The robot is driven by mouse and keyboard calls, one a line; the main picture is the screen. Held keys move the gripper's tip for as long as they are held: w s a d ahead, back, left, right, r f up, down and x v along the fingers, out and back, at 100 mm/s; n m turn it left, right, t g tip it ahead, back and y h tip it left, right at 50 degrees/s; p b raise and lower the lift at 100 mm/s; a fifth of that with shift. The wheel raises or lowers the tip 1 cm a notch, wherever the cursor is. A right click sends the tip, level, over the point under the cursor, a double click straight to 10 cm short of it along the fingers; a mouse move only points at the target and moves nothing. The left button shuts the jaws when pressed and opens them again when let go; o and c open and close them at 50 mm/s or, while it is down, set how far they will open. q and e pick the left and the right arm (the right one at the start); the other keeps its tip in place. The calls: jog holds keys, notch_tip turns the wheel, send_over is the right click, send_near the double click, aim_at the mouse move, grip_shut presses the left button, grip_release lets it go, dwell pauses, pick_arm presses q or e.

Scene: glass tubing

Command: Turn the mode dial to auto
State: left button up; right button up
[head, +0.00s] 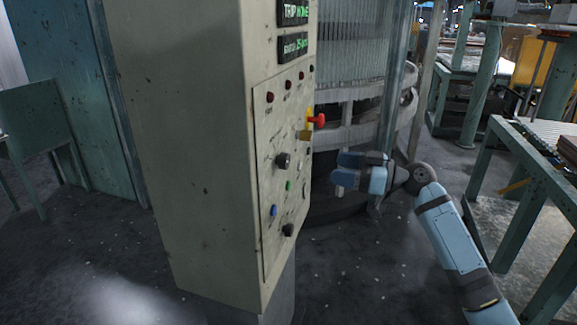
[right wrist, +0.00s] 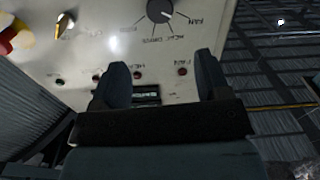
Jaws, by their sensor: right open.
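The mode dial, a black round knob (head: 283,160), sits on the face of the cream control panel (head: 262,190). In the right wrist view the dial (right wrist: 160,11) is at the top edge, partly cut off, with printed labels fanned around it. Its pale pointer mark seems to point toward the label FAN; I cannot make out an auto label. My right gripper (head: 346,176) is open and empty, off to the right of the panel in the head view. In the right wrist view its two fingers (right wrist: 162,78) are spread, with the dial beyond them. My left gripper is out of view.
A red knob (head: 318,120) sticks out from the panel, with a brass-coloured switch (head: 304,135) below it. A second black knob (head: 288,229) and a blue button (head: 273,211) sit lower. A green-legged table (head: 500,165) stands at right.

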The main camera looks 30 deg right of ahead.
aim_at(288, 160)
jog(key=p+x, duration=0.3)
jog(key=x, duration=0.9)
jog(key=shift+w, duration=0.1)
jog(key=shift+w+a, duration=0.45)
jog(key=c, duration=0.9)
